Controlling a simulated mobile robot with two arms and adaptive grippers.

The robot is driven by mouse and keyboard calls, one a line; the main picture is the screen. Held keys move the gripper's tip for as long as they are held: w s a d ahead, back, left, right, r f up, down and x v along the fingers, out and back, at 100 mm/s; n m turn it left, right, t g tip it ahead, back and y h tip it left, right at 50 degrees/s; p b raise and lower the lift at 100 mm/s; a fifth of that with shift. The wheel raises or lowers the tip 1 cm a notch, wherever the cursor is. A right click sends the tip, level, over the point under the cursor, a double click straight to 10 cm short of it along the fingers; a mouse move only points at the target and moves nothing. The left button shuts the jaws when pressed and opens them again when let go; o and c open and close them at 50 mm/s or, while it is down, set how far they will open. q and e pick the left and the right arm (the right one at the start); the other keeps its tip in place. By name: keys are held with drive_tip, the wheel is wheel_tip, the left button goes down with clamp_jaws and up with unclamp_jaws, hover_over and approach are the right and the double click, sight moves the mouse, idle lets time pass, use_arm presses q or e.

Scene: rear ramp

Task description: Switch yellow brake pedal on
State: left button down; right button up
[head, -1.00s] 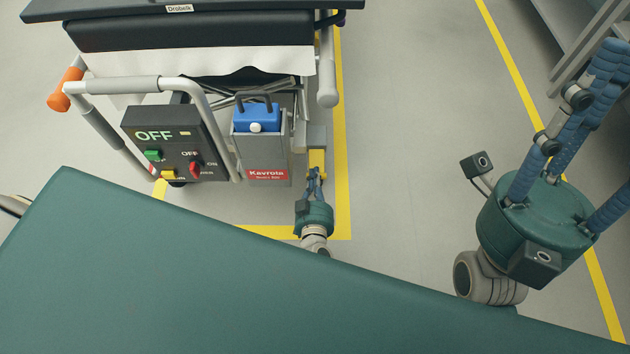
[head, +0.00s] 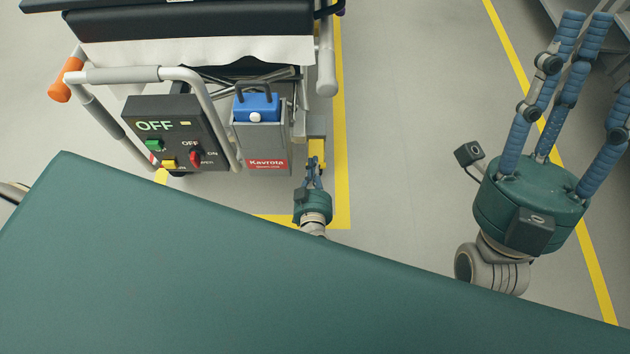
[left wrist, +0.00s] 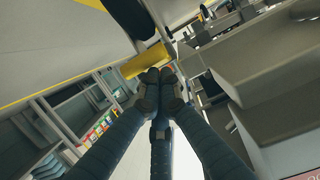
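The yellow brake pedal (head: 317,146) sits low at the right rear corner of the bed-like cart, beside the grey box. It also shows in the left wrist view (left wrist: 146,63) as a yellow bar just past my fingertips. My left gripper (head: 315,164) has its fingers drawn together, pointing at the pedal; in the left wrist view (left wrist: 161,86) the tips meet at or just short of its edge. I cannot tell whether they touch, and nothing shows held between them. My right gripper (head: 592,80) is at the right, fingers spread and empty, far from the pedal.
A control box (head: 170,130) reading OFF, with a red switch, hangs at the cart's rear. A grey box (head: 262,140) with a blue unit stands beside it. A push handle (head: 140,75) frames them. Shelving is at upper right. Clear floor lies right of the cart.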

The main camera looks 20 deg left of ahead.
use_arm(q)
drive_tip(key=r+p, duration=0.1)
drive_tip(key=r, duration=0.1)
drive_tip(key=w+r+p, duration=0.1)
drive_tip(key=p, duration=0.1)
drive_tip(key=shift+w+a+r, duration=0.1)
drive_tip(key=shift+a+r, duration=0.05)
drive_tip(key=shift+r, duration=0.25)
use_arm(e)
drive_tip(key=w+f+g+h, duration=0.3)
drive_tip(key=w+f+g, duration=0.5)
drive_tip(key=w+f, duration=0.35)
use_arm(q)
drive_tip(key=f+p+v, duration=0.1)
drive_tip(key=f+v, duration=0.1)
drive_tip(key=v, duration=0.7)
drive_tip(key=shift+s+d+p, duration=0.25)
drive_tip(key=shift+s+p, duration=0.15)
drive_tip(key=shift+s, duration=0.2)
use_arm(e)
wheel_tip(320, 180, down, 11)
drive_tip(key=g+h, duration=0.1)
drive_tip(key=g, duration=0.4)
drive_tip(key=shift+w+d+f+h, duration=0.15)
drive_tip(key=shift+w+d+h, duration=0.15)
drive_tip(key=shift+h, duration=0.1)
use_arm(q)
drive_tip(key=shift+f, duration=0.15)
